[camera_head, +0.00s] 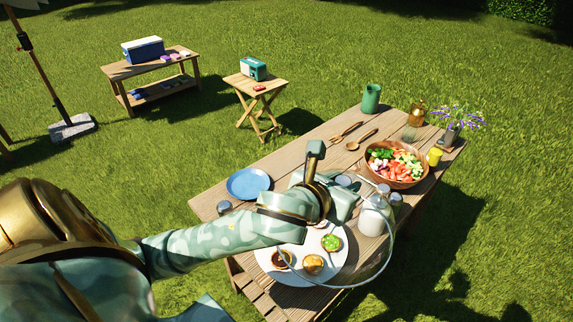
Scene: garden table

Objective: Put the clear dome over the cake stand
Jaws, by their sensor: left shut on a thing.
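The clear dome (386,262) hangs over the right part of the cake stand, and its thin rim shows to the right of my left gripper. My left gripper (343,206) is shut on the dome from above; the hand hides the dome's top and the exact grip. The white round cake stand (264,259) stands on the near part of the wooden table, with several small cakes on it. The dome's rim reaches past the plate's right edge, and I cannot tell its height above the plate. My right gripper is not in view.
The table (315,154) also bears a blue plate (248,184), wooden spoons (361,140), a salad bowl (397,182), a green pitcher (371,98) and a yellow cup (434,156). A white jar (371,222) and glasses stand close to the dome's right side.

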